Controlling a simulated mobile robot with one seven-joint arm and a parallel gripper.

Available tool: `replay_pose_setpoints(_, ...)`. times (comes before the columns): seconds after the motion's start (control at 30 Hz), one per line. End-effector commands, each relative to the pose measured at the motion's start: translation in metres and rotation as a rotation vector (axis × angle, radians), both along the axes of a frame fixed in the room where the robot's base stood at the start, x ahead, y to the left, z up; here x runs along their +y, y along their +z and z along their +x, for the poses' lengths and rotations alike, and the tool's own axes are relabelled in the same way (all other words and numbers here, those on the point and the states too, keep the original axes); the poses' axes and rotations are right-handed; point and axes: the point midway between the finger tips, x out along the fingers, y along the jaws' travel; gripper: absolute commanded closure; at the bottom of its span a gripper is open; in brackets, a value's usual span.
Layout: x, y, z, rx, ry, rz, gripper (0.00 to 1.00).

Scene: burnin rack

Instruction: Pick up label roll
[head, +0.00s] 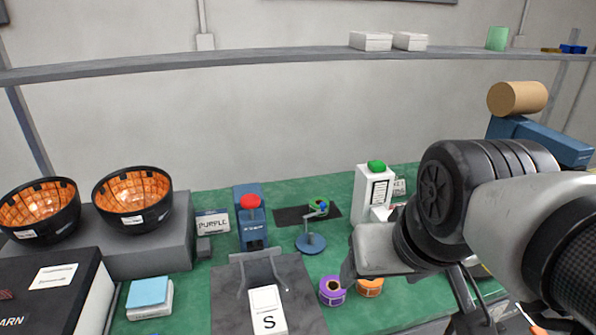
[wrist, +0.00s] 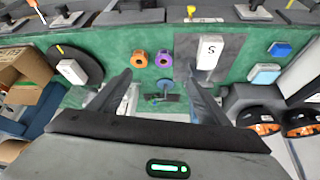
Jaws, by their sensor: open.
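Two label rolls stand close together on the green bench mat. The purple label roll (head: 332,290) is on the left and the orange label roll (head: 370,287) is on the right, partly under my gripper's body in the head view. In the wrist view the orange roll (wrist: 139,58) and the purple roll (wrist: 164,57) both show beyond my gripper (wrist: 159,72), between the lines of its two fingers. My gripper is open and empty, above and apart from the rolls.
A grey plate (head: 300,290) with a white box marked S (head: 268,310) lies left of the rolls. A blue stand (head: 311,242), a white carton (head: 374,193) with a green top and a red-button device (head: 251,220) stand behind. Two orange-lined bowls (head: 132,200) are at left.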

Motion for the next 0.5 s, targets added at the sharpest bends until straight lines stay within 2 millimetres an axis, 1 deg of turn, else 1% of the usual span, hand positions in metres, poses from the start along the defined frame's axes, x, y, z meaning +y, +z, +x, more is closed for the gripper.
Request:
replay_pose_setpoints(0.07, 0.0, 0.0, 0.0, 0.0, 0.0, 0.0, 0.3)
replay_pose_setpoints(0.13, 0.0, 0.0, 0.0, 0.0, 0.0, 0.0, 0.26)
replay_pose_setpoints(0.17, 0.0, 0.001, 0.001, 0.002, 0.0, -0.001, 0.26)
replay_pose_setpoints(0.27, -0.002, 0.004, 0.008, 0.025, -0.003, -0.02, 0.26)
replay_pose_setpoints(0.37, -0.006, 0.007, 0.025, 0.08, -0.003, -0.067, 0.26)
replay_pose_setpoints(0.47, -0.01, 0.008, 0.052, 0.155, 0.001, -0.122, 0.26)
replay_pose_setpoints(0.5, -0.011, 0.007, 0.065, 0.186, 0.003, -0.14, 0.26)
